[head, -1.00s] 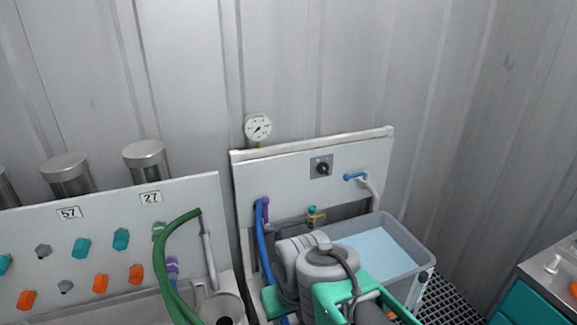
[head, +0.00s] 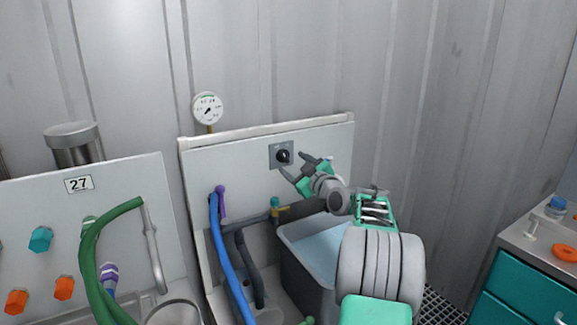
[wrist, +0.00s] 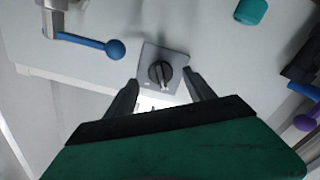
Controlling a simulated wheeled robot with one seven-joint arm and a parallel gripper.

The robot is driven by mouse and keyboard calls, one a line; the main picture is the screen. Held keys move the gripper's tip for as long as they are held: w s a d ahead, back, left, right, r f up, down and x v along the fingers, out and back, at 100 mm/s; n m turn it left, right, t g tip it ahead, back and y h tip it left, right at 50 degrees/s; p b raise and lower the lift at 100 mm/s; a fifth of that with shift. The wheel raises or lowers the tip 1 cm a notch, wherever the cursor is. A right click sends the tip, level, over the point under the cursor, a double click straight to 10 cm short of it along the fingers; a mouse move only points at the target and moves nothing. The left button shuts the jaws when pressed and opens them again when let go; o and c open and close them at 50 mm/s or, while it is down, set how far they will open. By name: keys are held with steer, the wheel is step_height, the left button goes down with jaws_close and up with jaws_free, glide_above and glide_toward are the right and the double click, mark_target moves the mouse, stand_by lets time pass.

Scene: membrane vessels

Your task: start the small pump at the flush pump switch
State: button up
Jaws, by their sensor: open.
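The flush pump switch is a black rotary knob on a grey square plate (head: 276,155) on the upper part of the light panel. It also shows in the wrist view as a black knob (wrist: 160,73) with a pale pointer line. My gripper (head: 293,167) is just in front of the switch and to its right in the head view. In the wrist view my gripper (wrist: 158,88) has its two dark fingers apart, one on each side of the knob. Whether the fingertips touch the plate I cannot tell. Nothing is between the fingers except the knob area.
A blue-handled lever (wrist: 114,49) on a pipe sits beside the switch. A pressure gauge (head: 208,108) stands above the panel. A blue hose (head: 228,260), purple handle (head: 221,202) and grey tub (head: 303,262) are below. A drawer cabinet (head: 540,285) is at right.

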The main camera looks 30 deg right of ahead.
mark_target(287, 159)
steer(key=w, duration=0.4)
steer(key=shift+w+d, duration=0.15)
steer(key=shift+w, duration=0.05)
steer(key=shift+c, duration=0.5)
steer(key=c, duration=1.3)
